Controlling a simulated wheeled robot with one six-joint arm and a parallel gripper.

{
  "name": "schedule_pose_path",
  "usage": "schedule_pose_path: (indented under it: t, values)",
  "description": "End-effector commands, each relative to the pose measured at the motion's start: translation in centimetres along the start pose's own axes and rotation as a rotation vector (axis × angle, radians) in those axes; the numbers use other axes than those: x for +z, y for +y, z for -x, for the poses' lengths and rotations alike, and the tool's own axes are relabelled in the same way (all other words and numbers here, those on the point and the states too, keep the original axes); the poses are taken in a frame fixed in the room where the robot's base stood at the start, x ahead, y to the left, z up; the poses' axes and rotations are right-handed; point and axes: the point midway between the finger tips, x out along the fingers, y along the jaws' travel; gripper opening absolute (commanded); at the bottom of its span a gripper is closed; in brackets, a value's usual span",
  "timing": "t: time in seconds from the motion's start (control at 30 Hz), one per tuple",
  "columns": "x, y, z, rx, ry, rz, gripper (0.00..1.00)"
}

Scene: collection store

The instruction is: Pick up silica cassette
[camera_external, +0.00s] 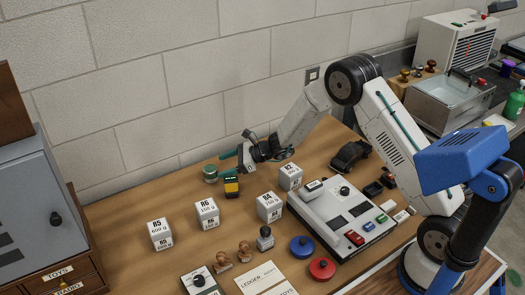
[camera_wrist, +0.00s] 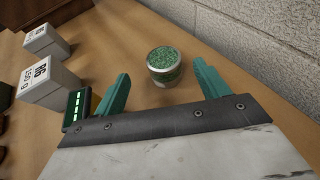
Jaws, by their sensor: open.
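The silica cassette (camera_wrist: 165,68) looks like a small round tub with a pale rim and green granules on top. It stands upright on the wooden bench, and in the outside view (camera_external: 210,173) it is just left of my gripper (camera_external: 229,166). In the wrist view my gripper (camera_wrist: 161,72) is open, its teal fingers spread to either side of the tub, which lies ahead between the fingertips. Nothing is held.
A yellow and black device (camera_external: 231,187) with a green display stands close by my gripper; it also shows beside the left finger (camera_wrist: 76,108). Weight blocks R6 (camera_external: 207,214) and R2 (camera_external: 290,177) stand nearby. The block wall (camera_external: 150,150) rises behind.

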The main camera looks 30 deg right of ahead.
Motion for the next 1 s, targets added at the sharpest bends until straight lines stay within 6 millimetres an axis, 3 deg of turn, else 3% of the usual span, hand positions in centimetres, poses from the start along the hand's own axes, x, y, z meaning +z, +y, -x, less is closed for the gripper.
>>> schedule_pose_path:
  t: [0.13,0.7,1.0]
  values:
    - [-1.4,-0.5,-1.0,-0.021,0.001,-0.043,0.74]
    - [-1.4,-0.5,-8.0,-0.022,0.0,-0.043,0.74]
    - [-1.4,-0.5,-8.6,-0.023,0.0,-0.043,0.74]
